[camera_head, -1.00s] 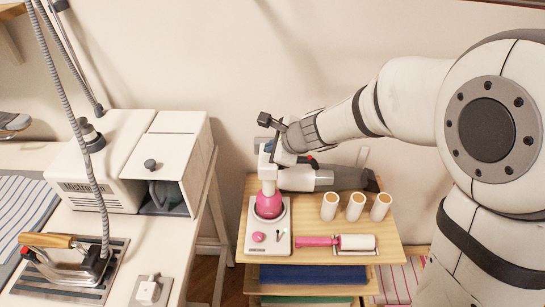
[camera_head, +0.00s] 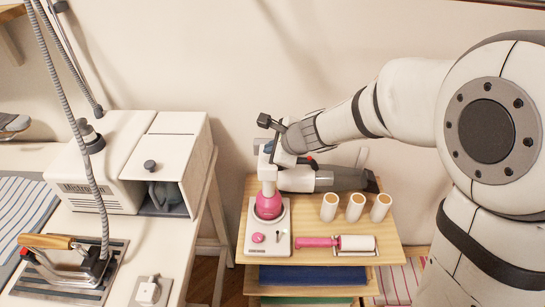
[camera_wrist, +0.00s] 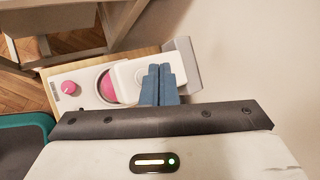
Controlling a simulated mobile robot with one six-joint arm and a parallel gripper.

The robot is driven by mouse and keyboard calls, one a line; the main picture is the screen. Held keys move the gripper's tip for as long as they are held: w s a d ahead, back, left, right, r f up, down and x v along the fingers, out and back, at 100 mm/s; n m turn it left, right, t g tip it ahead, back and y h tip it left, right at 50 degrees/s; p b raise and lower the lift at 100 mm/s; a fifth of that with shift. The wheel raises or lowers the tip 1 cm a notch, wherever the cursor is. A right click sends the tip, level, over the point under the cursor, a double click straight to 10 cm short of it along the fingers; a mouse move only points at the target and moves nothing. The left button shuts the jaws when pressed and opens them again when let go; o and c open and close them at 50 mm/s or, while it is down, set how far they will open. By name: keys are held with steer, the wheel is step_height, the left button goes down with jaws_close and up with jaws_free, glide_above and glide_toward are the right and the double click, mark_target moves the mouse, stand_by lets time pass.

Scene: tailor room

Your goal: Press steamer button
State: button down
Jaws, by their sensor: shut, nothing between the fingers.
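A white appliance with a pink bulb (camera_head: 268,205) stands on the left of the small wooden shelf. It has a flat white base (camera_head: 267,243) with a pink knob (camera_head: 258,237) and a small switch. I take it to be the steamer, but cannot be sure. My gripper (camera_head: 268,150) is at the top of its white column. In the wrist view my blue fingers (camera_wrist: 159,70) are together and empty over the white top (camera_wrist: 130,76), beside a faint round outline. The fingers hide part of that top. I cannot tell whether they touch it.
A grey-white handheld device (camera_head: 322,180) lies behind, under my arm. Several white rolls (camera_head: 355,207) and a pink-handled roller (camera_head: 335,243) share the shelf (camera_head: 395,225). A white box machine (camera_head: 105,170) and an iron (camera_head: 70,262) occupy the left table. The wall is close behind.

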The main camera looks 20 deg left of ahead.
steer(key=shift+f, duration=0.15)
stand_by(0.5)
steer(key=shift+s+f+b, duration=0.15)
steer(key=shift+f+b, duration=0.2)
steer(key=shift+b, duration=0.25)
steer(key=shift+f, duration=0.15)
stand_by(0.4)
steer(key=shift+r+p, duration=0.35)
steer(key=shift+r, duration=0.3)
step_height(320, 180, up, 6)
steer(key=p, duration=0.5)
